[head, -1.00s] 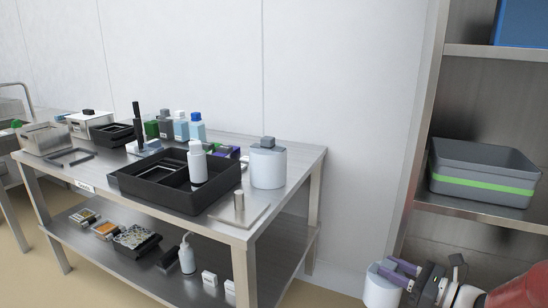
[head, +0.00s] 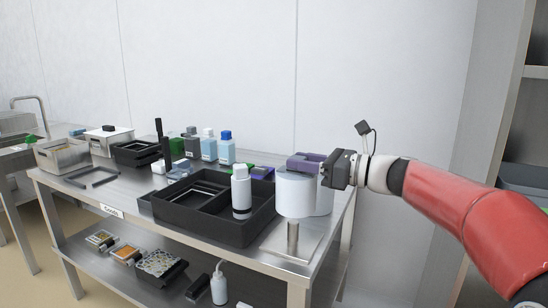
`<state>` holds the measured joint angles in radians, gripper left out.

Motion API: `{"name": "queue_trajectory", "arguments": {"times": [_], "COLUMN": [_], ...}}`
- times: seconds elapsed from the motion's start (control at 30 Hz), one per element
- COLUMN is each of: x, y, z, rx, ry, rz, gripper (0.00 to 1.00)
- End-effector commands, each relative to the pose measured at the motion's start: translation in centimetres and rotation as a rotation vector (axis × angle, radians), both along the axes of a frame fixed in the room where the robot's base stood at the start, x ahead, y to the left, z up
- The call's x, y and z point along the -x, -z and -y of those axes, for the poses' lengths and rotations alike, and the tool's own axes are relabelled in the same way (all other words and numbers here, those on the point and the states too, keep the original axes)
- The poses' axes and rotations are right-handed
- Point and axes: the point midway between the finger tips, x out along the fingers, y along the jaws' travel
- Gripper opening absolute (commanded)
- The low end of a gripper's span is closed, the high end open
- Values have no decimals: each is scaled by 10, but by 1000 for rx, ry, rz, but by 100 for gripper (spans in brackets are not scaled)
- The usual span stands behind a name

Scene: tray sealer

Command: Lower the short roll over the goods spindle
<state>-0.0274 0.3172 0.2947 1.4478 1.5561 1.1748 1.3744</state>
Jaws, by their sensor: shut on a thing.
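The short roll (head: 296,195), white and cylindrical, is upright in the head view, held at its upper part by my gripper (head: 306,164). The purple fingers are shut on it, and my arm reaches in from the right. The goods spindle (head: 292,238) is a metal post on a square plate (head: 272,246) at the table's front right corner. The roll appears directly above the post, its bottom edge well clear of the plate. I cannot tell whether the post's top is inside the roll or hidden behind it.
Another white roll (head: 325,201) stands close behind, partly hidden. A black tray (head: 178,222) with a white bottle (head: 241,192) is just left of the spindle. Several bottles (head: 209,147) stand at the back of the steel table (head: 130,196). Shelving is at the right.

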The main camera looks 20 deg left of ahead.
Motion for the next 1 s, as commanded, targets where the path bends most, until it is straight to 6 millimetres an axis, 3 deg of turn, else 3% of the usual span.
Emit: {"name": "queue_trajectory", "arguments": {"times": [0.27,1.0], "x": [0,0], "y": [7,62], "z": [0,0], "rx": [0,0], "ry": [0,0], "rz": [-2,1], "gripper": [0,0]}}
